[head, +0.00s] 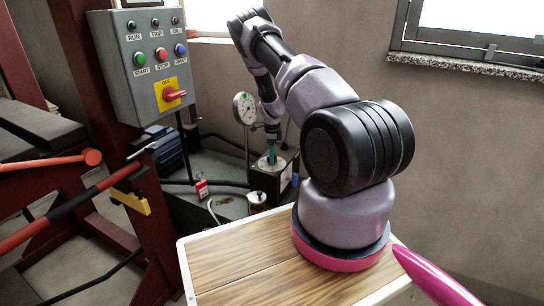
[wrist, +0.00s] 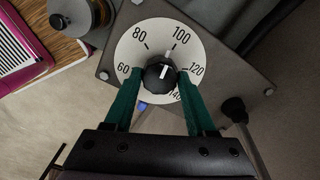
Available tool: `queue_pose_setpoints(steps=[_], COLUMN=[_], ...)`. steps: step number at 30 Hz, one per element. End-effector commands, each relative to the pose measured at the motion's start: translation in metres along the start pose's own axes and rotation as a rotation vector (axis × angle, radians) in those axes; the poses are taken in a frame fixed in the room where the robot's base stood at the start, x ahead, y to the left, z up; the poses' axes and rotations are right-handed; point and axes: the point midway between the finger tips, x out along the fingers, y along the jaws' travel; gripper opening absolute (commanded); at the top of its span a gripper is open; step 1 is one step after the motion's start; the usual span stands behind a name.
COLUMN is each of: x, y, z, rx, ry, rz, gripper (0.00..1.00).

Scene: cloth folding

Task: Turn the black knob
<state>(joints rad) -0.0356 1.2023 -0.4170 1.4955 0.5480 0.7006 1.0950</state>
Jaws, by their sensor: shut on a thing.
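The black knob (wrist: 158,82) sits in the middle of a white round dial (wrist: 128,47) with printed numbers, 60, 80, 100 and 120 among them. Its white mark points up and slightly right, toward 100. My gripper (wrist: 161,76) has one green finger on each side of the knob and is shut on it. In the head view my gripper (head: 271,153) reaches down onto the top of a grey box (head: 282,172). The knob cannot be made out there.
A grey control panel (head: 124,70) with buttons and a red switch stands at the left. A black lever (wrist: 235,110) is right of the dial. A wooden-topped surface (head: 235,262) is in front.

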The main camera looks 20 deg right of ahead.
Motion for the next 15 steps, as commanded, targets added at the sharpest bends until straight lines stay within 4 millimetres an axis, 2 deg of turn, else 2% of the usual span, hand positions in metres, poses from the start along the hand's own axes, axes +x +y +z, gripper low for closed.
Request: queue_pose_setpoints(steps=[6, 15], x=[-0.0001, -0.0002], y=[-0.0003, -0.0003], z=[0.0007, 0.0002], rx=[0.112, 0.181], ry=[0.000, 0.000], rz=[-0.001, -0.001], gripper=[0.00, 0.00])
